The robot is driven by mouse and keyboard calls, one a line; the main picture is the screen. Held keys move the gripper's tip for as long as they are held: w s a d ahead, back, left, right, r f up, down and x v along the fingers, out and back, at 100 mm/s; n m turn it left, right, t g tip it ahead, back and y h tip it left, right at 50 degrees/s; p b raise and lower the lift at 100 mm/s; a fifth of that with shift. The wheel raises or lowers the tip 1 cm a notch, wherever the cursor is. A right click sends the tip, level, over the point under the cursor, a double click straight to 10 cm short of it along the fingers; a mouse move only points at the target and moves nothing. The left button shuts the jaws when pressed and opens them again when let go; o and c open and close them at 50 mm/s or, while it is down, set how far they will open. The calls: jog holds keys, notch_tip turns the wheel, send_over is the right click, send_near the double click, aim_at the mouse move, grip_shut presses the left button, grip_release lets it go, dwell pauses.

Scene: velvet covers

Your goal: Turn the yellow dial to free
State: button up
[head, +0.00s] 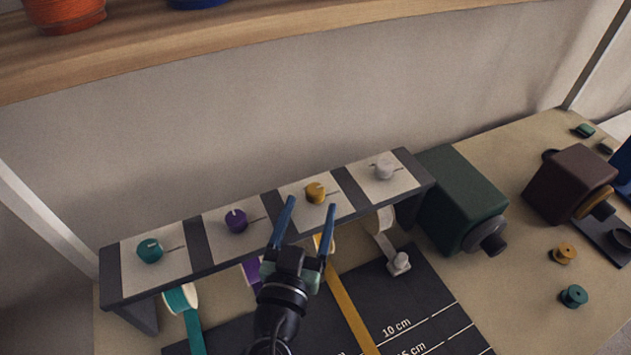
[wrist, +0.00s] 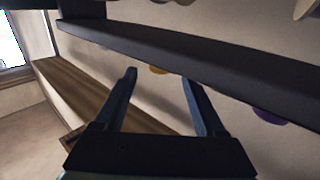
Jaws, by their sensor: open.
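The yellow dial (head: 316,191) sits on a pale panel (head: 298,191) on top of the dark rack (head: 190,238), third from the left. A thin dark line is printed at its right; I cannot read its setting. My gripper (head: 311,203) is open, its two blue fingers pointing toward the dial from the front. The fingertips show either side of the dial's near edge, and I see no contact. In the wrist view, a small part of the yellow dial (wrist: 157,70) shows between the fingers, mostly hidden by the dark rack edge (wrist: 200,58).
The teal dial (head: 150,251), purple dial (head: 236,220) and white dial (head: 384,169) share the rack. Ribbons run below it, including a yellow ribbon (head: 352,308) over the dark mat (head: 430,300). A green block (head: 459,200) stands close at the rack's right. A wooden shelf (head: 250,22) hangs above.

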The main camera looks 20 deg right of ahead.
aim_at(313, 198)
jog(key=p+x, duration=0.1)
jog(key=x, duration=0.4)
jog(key=shift+w, duration=0.1)
grip_shut()
